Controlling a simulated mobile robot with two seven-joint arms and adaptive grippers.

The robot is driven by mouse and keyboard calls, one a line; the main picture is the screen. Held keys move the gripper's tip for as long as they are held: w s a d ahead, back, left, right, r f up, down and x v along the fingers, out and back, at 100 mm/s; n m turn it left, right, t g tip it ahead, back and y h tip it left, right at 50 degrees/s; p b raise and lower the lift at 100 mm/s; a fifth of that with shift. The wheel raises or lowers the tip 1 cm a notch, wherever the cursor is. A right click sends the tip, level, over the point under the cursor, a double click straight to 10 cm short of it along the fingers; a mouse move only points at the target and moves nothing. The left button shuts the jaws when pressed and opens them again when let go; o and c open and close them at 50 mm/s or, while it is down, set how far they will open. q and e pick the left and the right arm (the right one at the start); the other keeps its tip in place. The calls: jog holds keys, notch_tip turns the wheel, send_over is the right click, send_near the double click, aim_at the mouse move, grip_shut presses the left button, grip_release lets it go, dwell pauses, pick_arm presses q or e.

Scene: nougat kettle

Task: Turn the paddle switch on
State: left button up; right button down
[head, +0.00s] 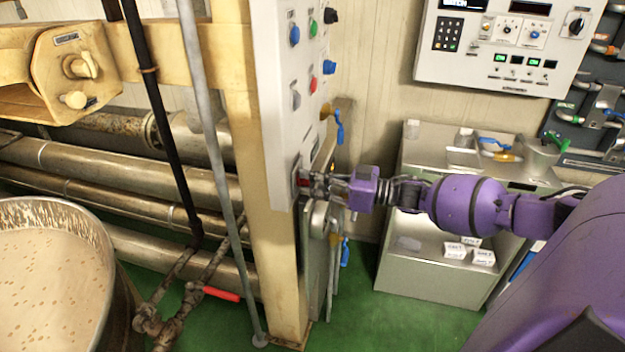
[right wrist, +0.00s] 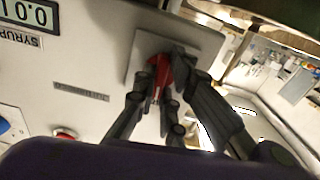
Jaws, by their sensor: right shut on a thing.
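The paddle switch (right wrist: 157,73) has a red paddle on a square light plate on the control panel. In the head view the switch (head: 303,177) is at the lower end of the tall white panel, partly covered by my fingers. My right gripper (head: 311,182) reaches in from the right, level with the switch. In the right wrist view my right gripper (right wrist: 162,88) has its dark fingers on both sides of the red paddle, shut on it. The fingers hide part of the paddle, so its exact position cannot be told. My left gripper is not in view.
The white panel (head: 278,120) carries several coloured knobs and buttons above the switch. Blue-handled valves (head: 339,127) are close behind the panel. A steel cabinet (head: 425,262) stands behind my right arm. A large kettle (head: 88,219) is at the lower left.

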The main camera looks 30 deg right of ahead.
jog(key=shift+m, duration=0.7)
jog(key=c, duration=1.8)
grip_release()
jog(key=v, duration=1.2)
